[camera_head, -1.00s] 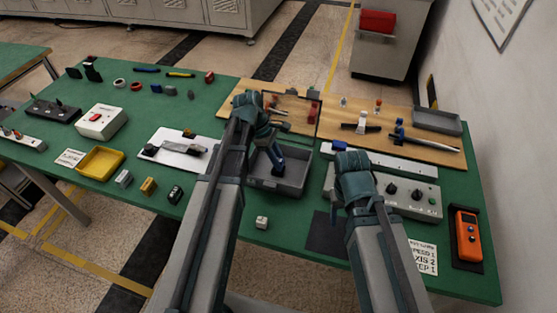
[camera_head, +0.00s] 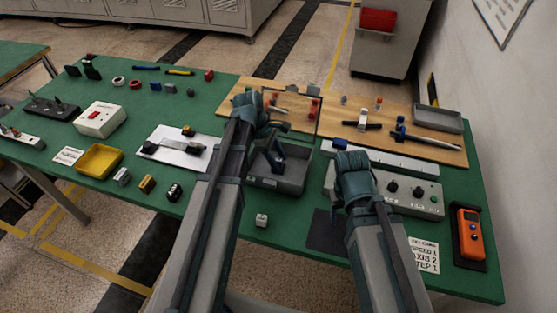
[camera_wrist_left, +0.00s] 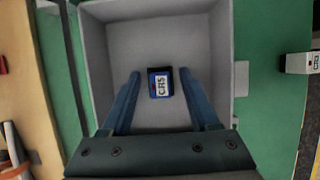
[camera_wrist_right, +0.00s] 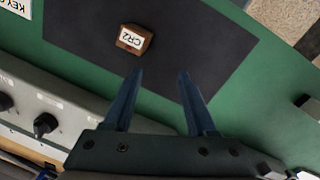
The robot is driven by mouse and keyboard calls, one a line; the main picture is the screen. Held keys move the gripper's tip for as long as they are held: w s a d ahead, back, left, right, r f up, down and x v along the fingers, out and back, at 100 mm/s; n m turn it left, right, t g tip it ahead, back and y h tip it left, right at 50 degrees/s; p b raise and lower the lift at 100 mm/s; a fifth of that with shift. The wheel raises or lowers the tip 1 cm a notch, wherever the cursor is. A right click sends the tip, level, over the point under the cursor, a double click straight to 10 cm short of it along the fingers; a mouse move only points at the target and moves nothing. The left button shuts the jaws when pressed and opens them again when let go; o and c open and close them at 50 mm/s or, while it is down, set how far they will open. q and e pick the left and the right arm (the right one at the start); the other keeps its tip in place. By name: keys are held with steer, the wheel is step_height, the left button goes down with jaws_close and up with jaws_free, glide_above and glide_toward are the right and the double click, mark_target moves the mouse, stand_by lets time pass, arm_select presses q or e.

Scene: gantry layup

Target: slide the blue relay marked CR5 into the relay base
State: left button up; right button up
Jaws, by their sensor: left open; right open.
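The blue relay marked CR5 (camera_wrist_left: 160,83) lies on the floor of a grey tray (camera_wrist_left: 217,55), label up, in the left wrist view. My left gripper (camera_wrist_left: 163,78) is open, with its fingers on either side of the relay and not closed on it. The left gripper (camera_head: 276,158) also shows over the grey tray (camera_head: 290,184) in the head view, where the arm partly hides the tray. My right gripper (camera_wrist_right: 155,75) is open and empty near a brown relay marked CR2 (camera_wrist_right: 134,39) on a dark mat (camera_wrist_right: 205,45). I cannot clearly pick out the relay base.
A grey control box with knobs (camera_head: 425,197) stands right of the tray. A white labelled block (camera_head: 262,220) sits near the front edge. A yellow tray (camera_head: 85,163) is at left, and an orange handheld device (camera_head: 467,235) at right.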

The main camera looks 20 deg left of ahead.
mark_target(278, 159)
arm_select(q)
steer(key=shift+r, duration=0.1)
arm_select(e)
steer(key=shift+r, duration=0.1)
arm_select(q)
steer(key=p+v, duration=1.2)
steer(key=v, duration=0.1)
steer(key=shift+a+r+p, duration=0.2)
steer(key=shift+r+p, duration=0.05)
steer(key=shift+p, duration=0.15)
arm_select(e)
step_height(278, 159, up, 13)
steer(key=shift+f, duration=0.2)
arm_select(q)
steer(key=shift+d+f, duration=0.2)
steer(key=shift+d, duration=0.1)
steer(key=c, duration=0.4)
steer(key=d+f+y, duration=0.1)
steer(key=d, duration=0.1)
steer(key=d+f+n+y+b, duration=0.1)
steer(key=y, duration=0.1)
steer(key=shift+s+d+f, duration=0.1)
steer(key=shift+s+d, duration=0.05)
steer(key=shift+d, duration=0.25)
jaws_close()
steer(key=shift+d+f+n+y, duration=0.15)
steer(key=shift+d+n+y, duration=0.25)
steer(key=shift+y, duration=0.3)
arm_select(e)
steer(key=shift+f, duration=0.65)
